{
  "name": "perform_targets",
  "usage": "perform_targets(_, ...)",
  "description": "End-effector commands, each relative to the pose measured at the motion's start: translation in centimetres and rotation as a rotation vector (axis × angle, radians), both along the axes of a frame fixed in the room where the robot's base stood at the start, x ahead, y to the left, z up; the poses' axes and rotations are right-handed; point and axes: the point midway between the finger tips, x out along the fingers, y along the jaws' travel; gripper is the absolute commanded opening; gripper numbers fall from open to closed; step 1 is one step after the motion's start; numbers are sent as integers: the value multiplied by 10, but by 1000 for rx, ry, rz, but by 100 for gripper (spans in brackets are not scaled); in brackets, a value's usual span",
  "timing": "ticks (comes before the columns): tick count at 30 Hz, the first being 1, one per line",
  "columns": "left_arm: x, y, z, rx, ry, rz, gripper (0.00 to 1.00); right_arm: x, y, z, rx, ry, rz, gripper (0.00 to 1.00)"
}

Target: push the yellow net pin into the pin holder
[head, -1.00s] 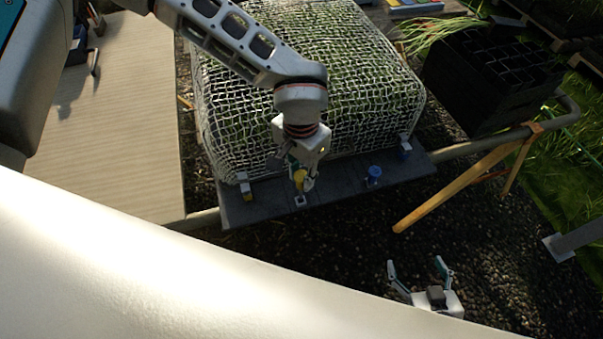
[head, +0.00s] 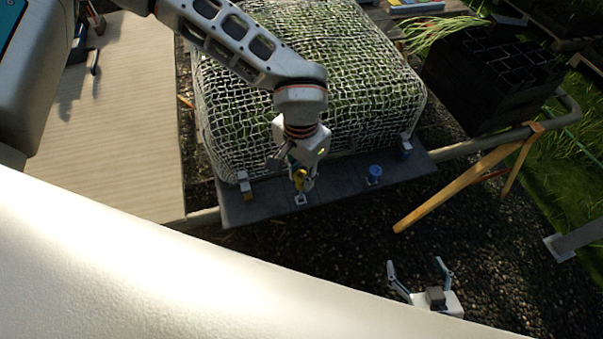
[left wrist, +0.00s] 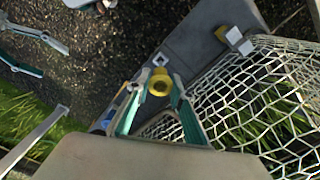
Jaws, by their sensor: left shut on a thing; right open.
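The yellow net pin (head: 300,180) is gripped in my left gripper (head: 301,178) above the front edge of the dark board. In the left wrist view its round yellow head (left wrist: 159,83) shows between the fingertips. The pin holder, a small white square socket (head: 300,200), sits on the board just in front of and below the pin. It also shows in the left wrist view (left wrist: 160,59), just beyond the pin head. The pin's lower end is hidden, so I cannot tell whether it touches the holder. My right gripper (head: 414,264) is open and empty over the gravel.
A white net (head: 310,80) covers a planted bed behind the board (head: 335,192). A blue pin (head: 374,172) stands on the board to the right. White clips hold the net's front corners. A wooden trestle leg (head: 460,185) and black crate (head: 485,85) are at right.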

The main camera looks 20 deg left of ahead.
Motion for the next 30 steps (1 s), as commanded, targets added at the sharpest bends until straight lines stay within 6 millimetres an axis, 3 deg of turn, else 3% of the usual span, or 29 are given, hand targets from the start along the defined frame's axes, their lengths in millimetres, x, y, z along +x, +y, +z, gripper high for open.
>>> perform_targets(30, 0, 0, -9, 0, 0, 0, 6, 0, 0, -5, 1, -2, 0, 78)
